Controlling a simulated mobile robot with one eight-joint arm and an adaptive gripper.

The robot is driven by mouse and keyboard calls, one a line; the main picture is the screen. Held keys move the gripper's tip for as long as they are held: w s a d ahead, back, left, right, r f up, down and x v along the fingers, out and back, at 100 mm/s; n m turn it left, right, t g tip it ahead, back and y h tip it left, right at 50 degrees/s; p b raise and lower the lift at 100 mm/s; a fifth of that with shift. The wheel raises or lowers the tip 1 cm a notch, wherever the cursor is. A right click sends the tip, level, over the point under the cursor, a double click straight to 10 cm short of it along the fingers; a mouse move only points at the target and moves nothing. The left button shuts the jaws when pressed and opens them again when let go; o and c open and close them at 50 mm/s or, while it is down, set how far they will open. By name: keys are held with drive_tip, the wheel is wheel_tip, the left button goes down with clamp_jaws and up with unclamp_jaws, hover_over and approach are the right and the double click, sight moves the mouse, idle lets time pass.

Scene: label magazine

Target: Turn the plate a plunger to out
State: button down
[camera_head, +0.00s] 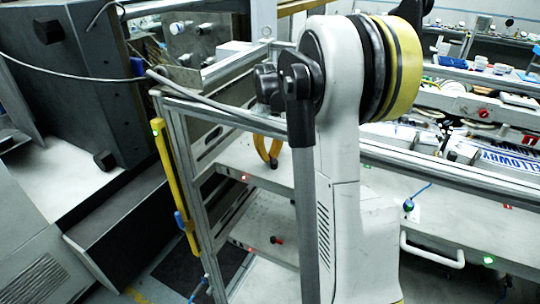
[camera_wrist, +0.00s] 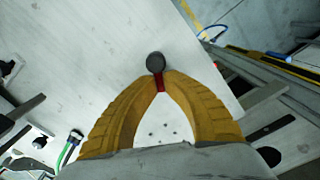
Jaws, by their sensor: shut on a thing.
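The plunger, with a round dark knob (camera_wrist: 155,62) and a short red stem, is between the tips of my yellow fingers in the wrist view. My gripper (camera_wrist: 160,79) is shut on it, with the tips meeting at the red part and the knob just beyond them. In the head view my gripper (camera_head: 273,162) is low over a pale plate (camera_head: 235,160) in the metal frame, partly behind my arm. I cannot read any plate letter or in/out marking.
A second dark knob with red (camera_head: 276,240) stands on a lower shelf. A yellow upright bar (camera_head: 172,185) and frame posts are left of my gripper. A green-ended connector (camera_wrist: 75,135) lies at lower left in the wrist view.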

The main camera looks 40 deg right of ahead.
idle(0.4)
drive_tip(key=c, duration=1.5)
unclamp_jaws()
wheel_tip(320, 180, up, 12)
